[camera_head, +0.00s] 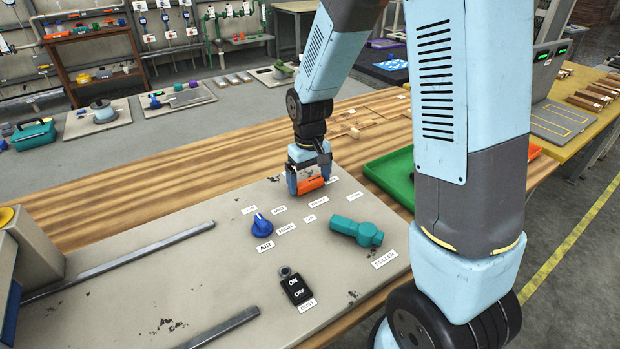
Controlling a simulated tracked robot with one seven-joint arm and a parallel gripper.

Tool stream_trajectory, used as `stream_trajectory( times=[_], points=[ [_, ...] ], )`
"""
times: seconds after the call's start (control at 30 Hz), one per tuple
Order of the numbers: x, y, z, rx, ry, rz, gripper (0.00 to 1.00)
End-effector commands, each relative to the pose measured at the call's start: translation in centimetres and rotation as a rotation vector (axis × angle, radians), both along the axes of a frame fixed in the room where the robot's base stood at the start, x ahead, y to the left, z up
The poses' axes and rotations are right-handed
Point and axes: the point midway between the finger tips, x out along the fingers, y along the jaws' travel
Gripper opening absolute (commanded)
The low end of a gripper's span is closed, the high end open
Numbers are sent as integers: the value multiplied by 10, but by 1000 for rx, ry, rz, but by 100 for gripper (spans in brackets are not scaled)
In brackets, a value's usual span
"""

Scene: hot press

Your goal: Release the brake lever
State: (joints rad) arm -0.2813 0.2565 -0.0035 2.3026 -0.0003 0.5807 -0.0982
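An orange lever handle (312,184), which appears to be the brake lever, is at the far right part of the grey panel (150,265). Small labels stand around it, too small to read surely. My gripper (309,177) points down at the handle from above. Its two blue fingers are spread wide, one near each end of the handle. I cannot tell whether they touch it. The lever's base is partly hidden by the handle and fingers.
A blue knob (262,226), a teal roller handle (357,231) and a black ON/OFF switch (295,287) are on the panel nearby. A green tray (393,178) stands to the right. Metal rails (130,262) run along the panel's left. My arm hides part of the right side.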

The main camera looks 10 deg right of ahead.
Motion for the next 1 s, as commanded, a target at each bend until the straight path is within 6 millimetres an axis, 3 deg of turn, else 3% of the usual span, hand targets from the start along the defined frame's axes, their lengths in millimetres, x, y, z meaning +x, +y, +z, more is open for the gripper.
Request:
stream_trajectory(
  times=[0.27, 0.43, 1.0],
  points=[
    [-1, 1, 0, 1, 1, 3, 100],
    [0, 1, 13, 2, -1, 3, 100],
    [1, 1, 115, 2, -1, 3, 100]
  ],
)
